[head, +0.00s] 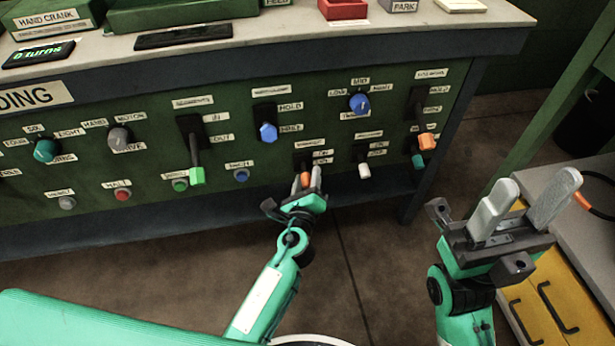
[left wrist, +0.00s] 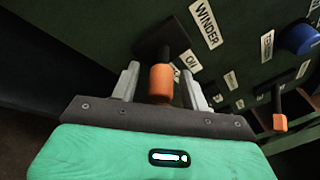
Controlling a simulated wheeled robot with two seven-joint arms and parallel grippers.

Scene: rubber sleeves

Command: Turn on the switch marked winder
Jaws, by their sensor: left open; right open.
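The winder switch is a lever with an orange tip (head: 305,180) on a dark plate low on the green panel. In the left wrist view, its orange tip (left wrist: 161,82) stands between my left gripper's fingers, with a visible gap on each side. A WINDER label (left wrist: 206,24) and an ON label (left wrist: 190,61) are beside its plate. My left gripper (head: 310,183) is open around the tip. My right gripper (head: 519,205) is open and empty, away from the panel at the right. I cannot tell the lever's exact position.
A white-tipped lever (head: 364,171) is just right of the winder switch, and an orange-tipped lever (head: 427,141) is further right. A green-tipped lever (head: 197,175) and a blue knob (head: 241,175) are to its left. A grey bench (head: 569,190) stands near my right gripper.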

